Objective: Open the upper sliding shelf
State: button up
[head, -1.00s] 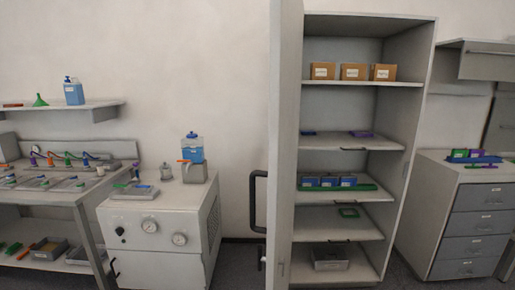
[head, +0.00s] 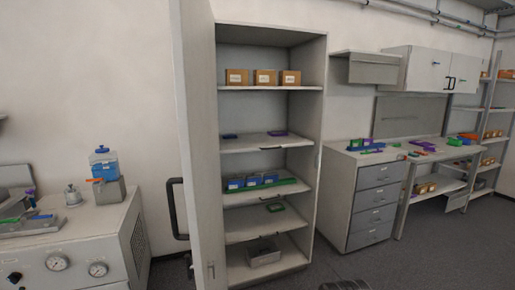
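The shelf looks pushed in, level with the other shelves. My gripper is not in view.
The cabinet's open door (head: 196,150) with a black handle (head: 176,208) juts forward at the left. A machine with gauges (head: 90,245) stands left of it. A drawer unit (head: 370,205) and a workbench (head: 430,152) stand to the right. Floor shows free at the lower right.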

aim_at(245, 143)
jog(key=z, duration=0.9)
jog(key=i, duration=2.05)
jog(key=u, duration=1.55)
jog(key=i, duration=0.65)
jog(key=u, duration=0.7)
